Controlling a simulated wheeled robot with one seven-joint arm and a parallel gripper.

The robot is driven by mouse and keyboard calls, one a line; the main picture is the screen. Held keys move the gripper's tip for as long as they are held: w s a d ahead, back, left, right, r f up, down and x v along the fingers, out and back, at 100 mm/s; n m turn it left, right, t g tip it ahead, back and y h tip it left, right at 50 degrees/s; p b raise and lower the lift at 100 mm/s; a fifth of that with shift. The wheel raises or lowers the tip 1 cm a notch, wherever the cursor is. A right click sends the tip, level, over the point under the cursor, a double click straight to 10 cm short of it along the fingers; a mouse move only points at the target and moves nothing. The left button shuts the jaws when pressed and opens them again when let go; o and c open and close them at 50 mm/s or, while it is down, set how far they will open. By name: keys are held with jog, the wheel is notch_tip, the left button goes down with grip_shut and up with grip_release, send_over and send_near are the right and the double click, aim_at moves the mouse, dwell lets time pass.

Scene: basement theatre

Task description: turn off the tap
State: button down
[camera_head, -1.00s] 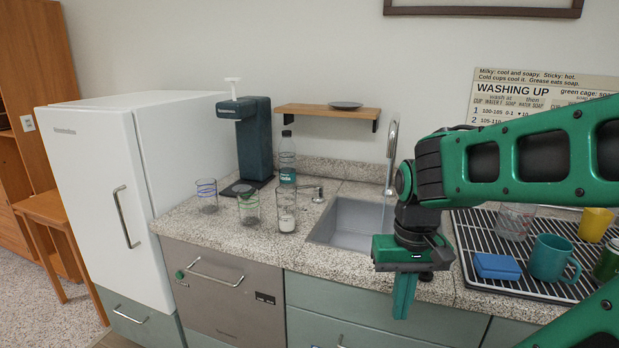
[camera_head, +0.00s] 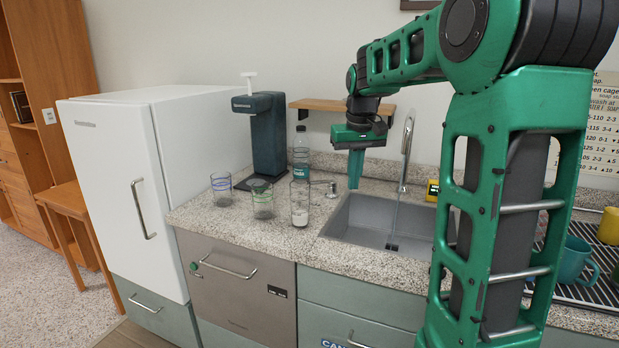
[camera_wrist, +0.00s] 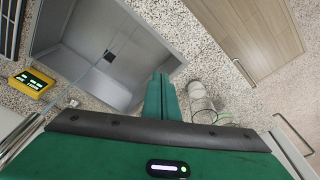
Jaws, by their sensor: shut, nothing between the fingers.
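The chrome tap spout (camera_head: 407,150) rises at the back of the grey sink (camera_head: 365,222). A thin stream of water (camera_head: 394,215) runs from it toward the drain. A small chrome handle (camera_head: 331,190) is on the counter left of the sink, near the sink's back left corner. My gripper (camera_head: 354,186) points down just right of this handle in the head view, its fingers shut and empty. I cannot tell how far apart they are in depth. The shut fingers also show in the wrist view (camera_wrist: 161,78), in front of the sink's edge.
Several glasses, one holding white contents (camera_head: 300,212), stand left of the sink near a bottle (camera_head: 301,160) and a dark dispenser (camera_head: 268,140). A wooden shelf (camera_head: 320,104) is above. A yellow-black device (camera_head: 432,190) is right of the spout. My arm covers part of the right counter.

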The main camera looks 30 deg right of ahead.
jog(key=w+d+n+t, duration=0.1)
jog(key=w+d+n, duration=0.1)
jog(key=w, duration=1.2)
jog(key=w+d+n+t, duration=0.1)
jog(key=w+d, duration=0.2)
jog(key=w, duration=1.1)
notch_tip(320, 180, down, 10)
jog(key=shift+a+r+y, duration=0.2)
jog(key=shift+r+y, duration=0.05)
jog(key=shift+y, duration=0.05)
jog(key=shift+s, duration=0.1)
jog(key=shift+a, duration=0.25)
